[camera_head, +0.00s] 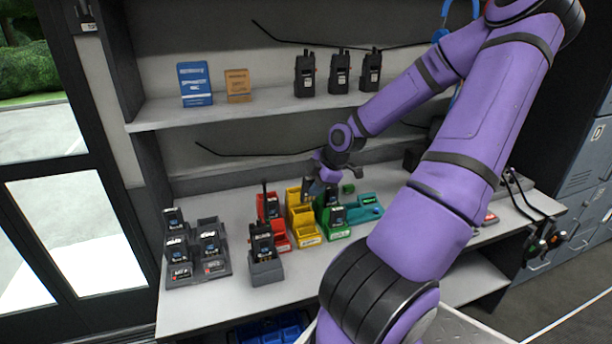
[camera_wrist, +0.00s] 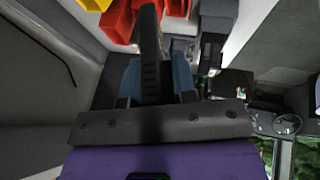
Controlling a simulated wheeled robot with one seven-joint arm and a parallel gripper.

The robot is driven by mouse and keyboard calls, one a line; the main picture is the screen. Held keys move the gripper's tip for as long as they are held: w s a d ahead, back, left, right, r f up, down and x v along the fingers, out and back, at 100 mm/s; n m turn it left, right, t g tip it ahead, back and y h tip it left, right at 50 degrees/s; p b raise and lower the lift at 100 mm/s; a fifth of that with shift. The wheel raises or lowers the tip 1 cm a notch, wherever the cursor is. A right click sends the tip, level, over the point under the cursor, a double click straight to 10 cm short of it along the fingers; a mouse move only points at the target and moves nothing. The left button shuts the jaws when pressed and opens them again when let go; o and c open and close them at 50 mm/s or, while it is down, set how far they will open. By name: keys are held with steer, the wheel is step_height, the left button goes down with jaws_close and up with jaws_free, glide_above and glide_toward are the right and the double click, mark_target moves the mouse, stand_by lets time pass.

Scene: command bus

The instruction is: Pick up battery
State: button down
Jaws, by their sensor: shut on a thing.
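My gripper (camera_head: 316,185) is above the yellow bins in the head view, at the middle of the workbench. It is shut on a small dark battery (camera_head: 308,189), mostly covered by the fingers. Other dark batteries with labels sit in the grey charger rack (camera_head: 225,273) at the left.
Yellow bins (camera_head: 303,226) stand between a red bin (camera_head: 281,242) and a green bin (camera_head: 338,234). A radio stands in a grey charger (camera_head: 267,272) in front. A teal tray (camera_head: 366,211) lies to the right. A shelf (camera_head: 270,108) with several radios hangs above. The bench front is clear.

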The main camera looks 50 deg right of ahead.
steer(key=s+a+r+g+y, duration=0.1)
steer(key=s+a+r+g, duration=0.1)
steer(key=s+a, duration=0.3)
steer(key=shift+s+a+m+g+y, duration=0.3)
steer(key=shift+s+g, duration=0.2)
steer(key=shift+s, duration=1.55)
